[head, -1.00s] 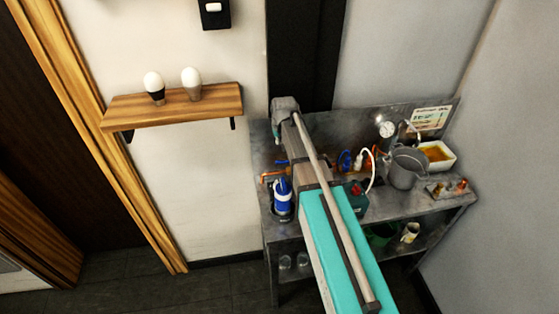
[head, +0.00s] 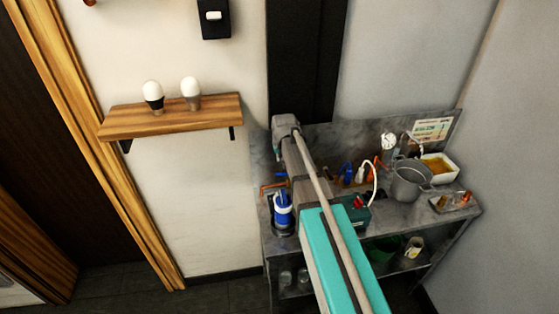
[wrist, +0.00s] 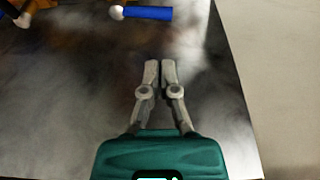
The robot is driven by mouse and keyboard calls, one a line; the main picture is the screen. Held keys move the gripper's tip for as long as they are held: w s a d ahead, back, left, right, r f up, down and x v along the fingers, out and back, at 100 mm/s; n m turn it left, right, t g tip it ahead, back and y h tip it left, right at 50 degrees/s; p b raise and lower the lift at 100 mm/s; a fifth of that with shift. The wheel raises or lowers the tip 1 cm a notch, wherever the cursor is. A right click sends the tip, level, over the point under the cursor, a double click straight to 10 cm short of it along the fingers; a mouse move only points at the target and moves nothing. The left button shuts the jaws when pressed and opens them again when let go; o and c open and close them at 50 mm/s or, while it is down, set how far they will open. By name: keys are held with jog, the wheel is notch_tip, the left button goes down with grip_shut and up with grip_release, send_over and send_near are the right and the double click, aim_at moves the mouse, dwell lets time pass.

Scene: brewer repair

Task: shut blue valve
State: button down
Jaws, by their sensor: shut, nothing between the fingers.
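A blue handle (wrist: 150,13), which looks like the blue valve's lever, lies crosswise at the top of the wrist view with a pale round knob at its left end. My gripper (wrist: 160,64) is shut and empty, pointing toward the handle over a dark metal surface. A gap shows between the fingertips and the handle, so they are apart. In the head view my arm covers much of the bench's left part and my fingertips are hidden. I cannot tell for sure which blue part there is this handle.
The metal bench (head: 408,211) holds a blue-and-white container (head: 283,214), a grey pot (head: 409,181), a pressure gauge (head: 388,141) and a white tray (head: 453,174) with orange contents. Orange pipe (wrist: 40,5) shows at the wrist view's top left. A wooden shelf (head: 200,116) is on the wall.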

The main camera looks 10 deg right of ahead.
aim_at(278, 169)
jog(key=shift+b+x, duration=4.35)
jog(key=shift+x, duration=0.4)
